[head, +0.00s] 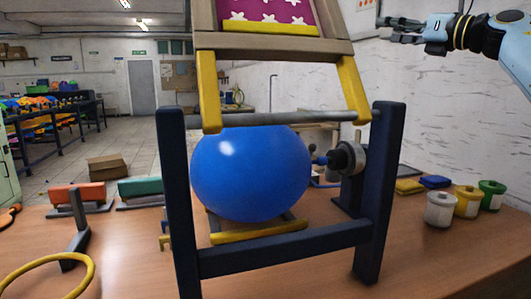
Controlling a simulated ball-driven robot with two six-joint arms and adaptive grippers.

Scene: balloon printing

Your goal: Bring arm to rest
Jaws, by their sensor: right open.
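My right gripper (382,31) is at the upper right, with its arm coming in from the right edge. Its dark fingers point left, are apart and hold nothing. It is in the air to the right of the raised, tilted print screen (320,20), clear of it. A blue balloon (245,172) sits inside the dark blue printing frame (176,205), above a yellow-edged base (258,232). A dark nozzle (345,158) is at the balloon's right side; I cannot tell whether they touch. My left gripper is not in view.
On the wooden table (125,245), white (440,209), yellow (467,202) and green (491,195) pots stand at the right. Red (80,195) and teal (140,190) blocks and a yellow ring (45,262) are at the left. The white wall (440,110) lies behind my right arm.

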